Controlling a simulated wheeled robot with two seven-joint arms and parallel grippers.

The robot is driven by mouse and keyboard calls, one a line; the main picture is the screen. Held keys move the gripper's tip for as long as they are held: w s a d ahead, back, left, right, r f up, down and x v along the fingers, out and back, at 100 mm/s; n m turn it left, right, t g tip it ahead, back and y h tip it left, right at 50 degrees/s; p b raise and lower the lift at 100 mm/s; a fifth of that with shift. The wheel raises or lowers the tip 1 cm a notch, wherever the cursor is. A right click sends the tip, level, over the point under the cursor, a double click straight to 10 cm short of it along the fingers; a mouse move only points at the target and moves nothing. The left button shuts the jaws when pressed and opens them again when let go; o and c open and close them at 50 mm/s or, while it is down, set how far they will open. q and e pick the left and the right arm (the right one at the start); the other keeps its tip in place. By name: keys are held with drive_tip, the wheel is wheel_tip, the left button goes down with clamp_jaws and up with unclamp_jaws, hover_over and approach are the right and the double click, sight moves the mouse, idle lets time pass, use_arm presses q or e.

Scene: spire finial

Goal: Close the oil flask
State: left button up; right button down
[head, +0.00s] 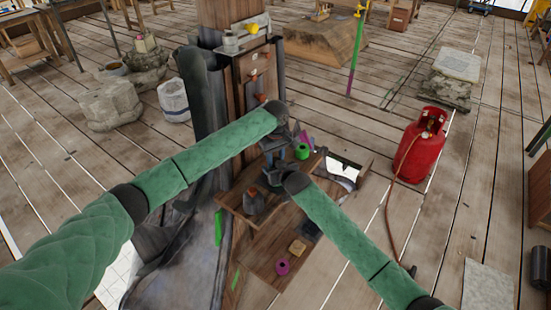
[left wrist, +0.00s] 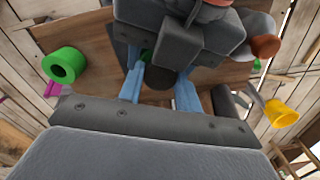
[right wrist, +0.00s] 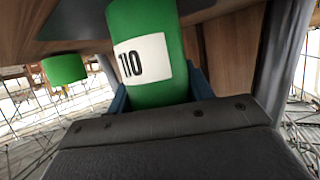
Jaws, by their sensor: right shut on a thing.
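The oil flask (right wrist: 150,55), a green cylinder with a white label reading "110", fills the upper middle of the right wrist view. My right gripper (right wrist: 160,92) is shut on it. In the head view both grippers meet closely above the wooden board, and the flask is mostly hidden there. My left gripper (left wrist: 160,92) has its blue fingers apart, close to the dark body of my right gripper. A bit of green (left wrist: 146,57) shows between those fingers, perhaps the flask. A dark block covers most of this gap. I cannot make out the flask's mouth or a cap.
A green roll (head: 303,152) stands beside the grippers. A wooden post (head: 242,90) rises behind. A red gas cylinder (head: 421,145) with a hose stands right.

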use_arm(q)
drive_tip(key=shift+m, duration=1.8)
drive_tip(key=o, duration=1.1)
drive_tip(key=shift+r, duration=2.4)
drive_tip(key=c, duration=0.3)
drive_tip(key=shift+r+m, duration=0.5)
drive_tip(key=shift+r, duration=1.1)
